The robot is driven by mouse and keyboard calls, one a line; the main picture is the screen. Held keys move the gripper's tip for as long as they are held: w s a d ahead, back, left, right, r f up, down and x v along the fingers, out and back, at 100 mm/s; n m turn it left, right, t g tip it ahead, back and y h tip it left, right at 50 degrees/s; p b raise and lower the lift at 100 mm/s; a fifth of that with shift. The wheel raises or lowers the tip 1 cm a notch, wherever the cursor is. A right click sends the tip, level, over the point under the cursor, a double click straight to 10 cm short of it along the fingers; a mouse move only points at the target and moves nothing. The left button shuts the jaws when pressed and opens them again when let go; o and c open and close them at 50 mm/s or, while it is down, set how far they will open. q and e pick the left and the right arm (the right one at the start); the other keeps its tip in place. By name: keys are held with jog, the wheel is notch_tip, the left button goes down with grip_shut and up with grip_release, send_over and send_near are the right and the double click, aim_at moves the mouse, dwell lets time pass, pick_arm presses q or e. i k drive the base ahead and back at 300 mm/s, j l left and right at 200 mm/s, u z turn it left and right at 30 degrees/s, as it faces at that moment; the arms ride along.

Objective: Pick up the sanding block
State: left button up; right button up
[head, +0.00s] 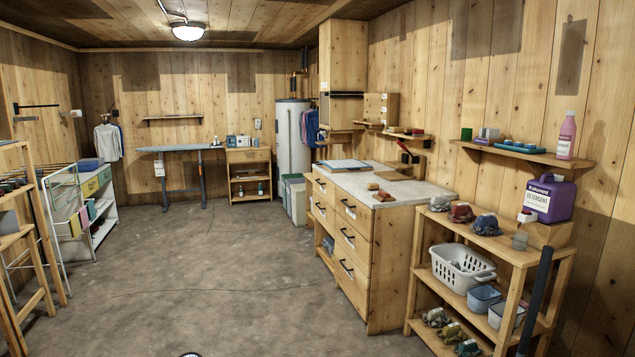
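A small orange-brown block (383,196), which may be the sanding block, lies on the pale top of the wooden drawer cabinet (385,262), near its front edge. A smaller brown piece (373,186) lies just behind it. Both are too small here to tell for sure which is the sanding block. Neither of my grippers is in view, and nothing is seen touching the blocks.
A wooden shelf unit (490,238) with a grey basket (462,268), rags and a purple detergent jug (550,198) stands right of the cabinet. A wall shelf (525,153) hangs above. A drying rack (55,215) stands left. The concrete floor (230,270) between is clear.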

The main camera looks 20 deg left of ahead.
aim_at(371, 187)
jog(key=i+j+u, duration=0.1)
jog(key=i+j, duration=0.15)
jog(key=i, duration=0.6)
jog(key=i+j+u, duration=0.1)
jog(key=i, duration=0.75)
jog(key=i+j+u, duration=0.1)
jog(key=i, duration=0.75)
jog(key=i+j, duration=0.45)
jog(key=i+j+z, duration=0.15)
jog(key=i+j, duration=0.3)
jog(key=j, duration=0.25)
